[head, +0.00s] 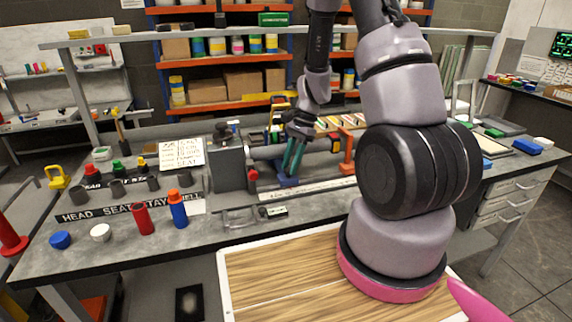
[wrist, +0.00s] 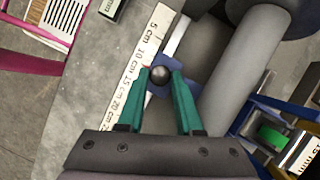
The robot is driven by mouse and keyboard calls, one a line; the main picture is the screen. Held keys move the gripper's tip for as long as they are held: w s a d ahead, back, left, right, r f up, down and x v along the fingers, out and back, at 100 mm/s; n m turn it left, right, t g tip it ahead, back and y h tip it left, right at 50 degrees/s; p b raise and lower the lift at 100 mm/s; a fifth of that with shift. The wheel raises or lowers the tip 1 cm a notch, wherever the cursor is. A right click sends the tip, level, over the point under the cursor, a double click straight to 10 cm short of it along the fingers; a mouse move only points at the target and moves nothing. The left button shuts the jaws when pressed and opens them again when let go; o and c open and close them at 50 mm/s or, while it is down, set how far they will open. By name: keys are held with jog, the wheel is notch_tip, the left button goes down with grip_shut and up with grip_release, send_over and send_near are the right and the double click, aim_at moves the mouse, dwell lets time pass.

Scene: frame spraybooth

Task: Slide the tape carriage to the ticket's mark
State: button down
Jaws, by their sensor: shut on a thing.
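The blue tape carriage (wrist: 190,62) sits on a rail beside a thick grey tube. Its dark ball knob (wrist: 160,75) stands between my green fingertips. My gripper (wrist: 160,76) is shut on this knob; in the head view it (head: 294,160) reaches down to the blue carriage (head: 286,182) at mid-bench. A white scale (wrist: 135,75) marked 5, 10, 15 and 20 cm runs alongside. A small red pointer shows at the carriage's scale edge, near the 10 cm label. The white ticket (head: 182,153) stands left of the grey housing; its lettering is too small to read surely.
A grey housing block (head: 228,168) with a red knob (head: 253,178) stands at the rail's left end. An orange clamp-like stand (head: 347,152) is to the right. Red (head: 143,218) and blue (head: 178,208) cylinders stand at the front left. A wooden board (head: 290,270) lies in front.

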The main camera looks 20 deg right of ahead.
jog(key=c, duration=0.8)
grip_release()
jog(key=shift+c, duration=0.2)
jog(key=shift+r, duration=0.1)
jog(key=v, duration=1)
jog(key=shift+r, duration=0.25)
jog(key=shift+w+d, duration=0.1)
jog(key=shift+d, duration=0.05)
jog(key=s+a+r+n+t, duration=0.1)
jog(key=s+r+n+t, duration=0.15)
jog(key=r, duration=0.55)
jog(key=s+a+r+n+t, duration=0.1)
jog(key=s+r+n, duration=0.15)
jog(key=r, duration=0.55)
jog(key=s+a+r+n+t+h, duration=0.1)
jog(key=s+r+n+t, duration=0.3)
jog(key=s+r, duration=0.5)
jog(key=s+t+h, duration=0.1)
jog(key=s, duration=0.2)
jog(key=shift+r+n, duration=0.25)
jog(key=shift+n, duration=0.05)
